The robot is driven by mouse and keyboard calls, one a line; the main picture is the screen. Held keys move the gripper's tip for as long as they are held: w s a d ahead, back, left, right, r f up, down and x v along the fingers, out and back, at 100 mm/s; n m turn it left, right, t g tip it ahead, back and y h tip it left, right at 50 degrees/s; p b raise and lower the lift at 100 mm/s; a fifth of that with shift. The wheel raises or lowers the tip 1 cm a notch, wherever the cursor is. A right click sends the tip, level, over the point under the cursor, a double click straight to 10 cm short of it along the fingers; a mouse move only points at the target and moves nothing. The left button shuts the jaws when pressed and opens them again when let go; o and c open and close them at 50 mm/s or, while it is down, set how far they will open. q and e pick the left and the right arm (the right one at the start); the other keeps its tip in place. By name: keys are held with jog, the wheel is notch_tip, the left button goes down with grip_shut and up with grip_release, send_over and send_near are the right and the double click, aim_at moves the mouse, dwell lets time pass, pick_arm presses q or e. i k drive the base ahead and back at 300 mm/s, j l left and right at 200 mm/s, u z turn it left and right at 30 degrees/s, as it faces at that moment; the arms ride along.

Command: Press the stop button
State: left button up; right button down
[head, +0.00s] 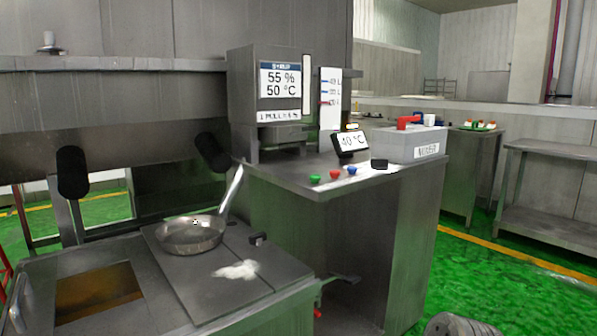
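A small red button (334,174) sits near the front edge of the steel counter (290,178). It stands between a green button (315,178) on its left and a blue button (352,170) on its right. No label naming a stop button can be read. Neither of my grippers shows in the head view, and nothing touches the buttons.
A display box (280,85) reads 55 % and 50 °C. A small 40 °C screen (351,141) and a grey box (410,146) stand behind the buttons. A pan (192,236) rests on the lower worktop at left. Green floor (480,270) is open at right.

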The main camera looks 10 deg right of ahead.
aim_at(334, 174)
jog(key=i+l+u, duration=0.1)
jog(key=l+u, duration=0.35)
jog(key=l, duration=0.35)
jog(key=l+u, duration=0.45)
jog(key=l, duration=1.2)
jog(key=k+l, duration=0.1)
jog(key=l, duration=0.85)
jog(key=i+u, duration=0.05)
